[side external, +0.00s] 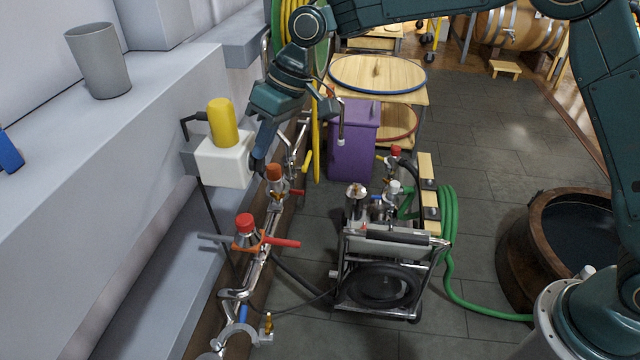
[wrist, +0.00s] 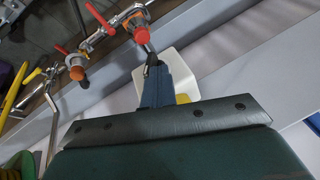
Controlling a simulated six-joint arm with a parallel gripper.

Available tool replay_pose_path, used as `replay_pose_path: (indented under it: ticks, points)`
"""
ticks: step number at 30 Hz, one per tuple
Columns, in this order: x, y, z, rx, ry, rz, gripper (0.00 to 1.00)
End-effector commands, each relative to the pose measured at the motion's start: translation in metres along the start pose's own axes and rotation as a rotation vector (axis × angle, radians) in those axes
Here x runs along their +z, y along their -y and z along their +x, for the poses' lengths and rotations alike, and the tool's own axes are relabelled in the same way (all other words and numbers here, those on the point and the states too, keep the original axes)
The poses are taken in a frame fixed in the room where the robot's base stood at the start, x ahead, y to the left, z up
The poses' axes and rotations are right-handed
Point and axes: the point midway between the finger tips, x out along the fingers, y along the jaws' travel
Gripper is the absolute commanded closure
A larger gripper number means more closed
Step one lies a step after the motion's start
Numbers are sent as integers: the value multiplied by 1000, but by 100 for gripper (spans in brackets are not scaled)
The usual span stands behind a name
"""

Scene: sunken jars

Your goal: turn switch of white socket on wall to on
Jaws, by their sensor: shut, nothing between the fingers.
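The white socket (side external: 226,160) is a box on the grey wall ledge at the left, with a yellow plug (side external: 222,122) standing on its top. My gripper (side external: 260,160) is shut and empty. Its fingertips are at the right-hand face of the socket, close to it or touching; I cannot tell which. The switch is hidden behind my fingers. In the wrist view my blue fingers (wrist: 155,75) lie over the white socket (wrist: 178,70), and a bit of the yellow plug (wrist: 183,98) shows beside them.
Pipes with a red-capped valve (side external: 245,228) and an orange-capped valve (side external: 275,175) run just below and right of the socket. A wheeled pump cart (side external: 380,270), a purple bin (side external: 352,140) and a wooden barrel tub (side external: 530,225) stand on the floor. A grey cup (side external: 98,62) is on the ledge.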

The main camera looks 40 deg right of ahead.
Motion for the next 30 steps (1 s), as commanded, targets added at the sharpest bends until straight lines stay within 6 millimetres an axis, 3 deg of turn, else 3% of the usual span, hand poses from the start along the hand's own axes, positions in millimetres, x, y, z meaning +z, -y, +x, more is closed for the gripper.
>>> replay_pose_path:
  ticks: [30]
  points:
    - [-2, -11, 0, -198, 45, 85, 100]
